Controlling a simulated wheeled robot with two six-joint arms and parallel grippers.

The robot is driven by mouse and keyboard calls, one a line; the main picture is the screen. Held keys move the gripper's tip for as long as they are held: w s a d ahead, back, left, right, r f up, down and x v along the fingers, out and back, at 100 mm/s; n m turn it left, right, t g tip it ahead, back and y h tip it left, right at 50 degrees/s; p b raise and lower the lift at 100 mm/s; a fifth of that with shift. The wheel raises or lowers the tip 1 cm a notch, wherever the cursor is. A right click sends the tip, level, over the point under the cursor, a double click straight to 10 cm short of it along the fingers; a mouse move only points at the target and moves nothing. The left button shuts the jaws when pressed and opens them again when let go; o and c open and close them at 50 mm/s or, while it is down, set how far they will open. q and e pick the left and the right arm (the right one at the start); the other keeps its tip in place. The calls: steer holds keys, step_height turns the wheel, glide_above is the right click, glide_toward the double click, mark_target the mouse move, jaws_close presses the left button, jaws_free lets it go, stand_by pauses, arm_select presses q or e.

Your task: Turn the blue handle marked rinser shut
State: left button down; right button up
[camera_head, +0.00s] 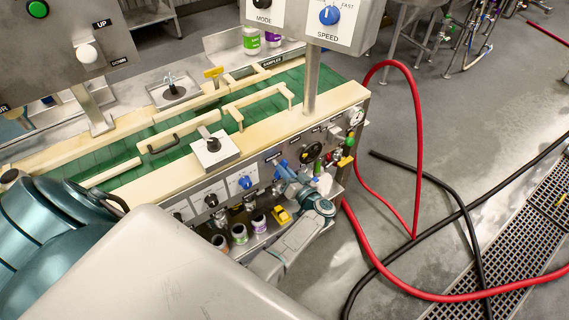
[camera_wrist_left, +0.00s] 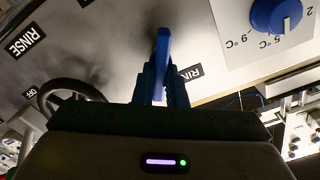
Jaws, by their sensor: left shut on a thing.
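The blue handle (camera_wrist_left: 162,50) stands up between the fingers of my left gripper (camera_wrist_left: 163,88) in the left wrist view, in front of a grey metal panel. The gripper is shut on it. A black label reading RINSE (camera_wrist_left: 26,42) is on the panel to the left, and a second, partly hidden label (camera_wrist_left: 190,72) is right beside the handle. In the head view my left gripper (camera_head: 287,172) is at the machine's front panel, by small blue parts; the handle's exact angle is hard to tell there. My right gripper is not in view.
A blue temperature knob (camera_wrist_left: 276,14) is close on the right; the head view also shows it (camera_head: 245,182). A black round handwheel (camera_wrist_left: 70,95) is at the lower left. Cans (camera_head: 239,234) stand on a shelf below the panel. A red hose (camera_head: 417,150) loops on the right.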

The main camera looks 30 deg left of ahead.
arm_select(q)
steer(key=shift+f+m+p, duration=0.1)
steer(key=shift+m+p, duration=0.95)
steer(key=shift+m, duration=0.25)
steer(key=c, duration=1.5)
jaws_free()
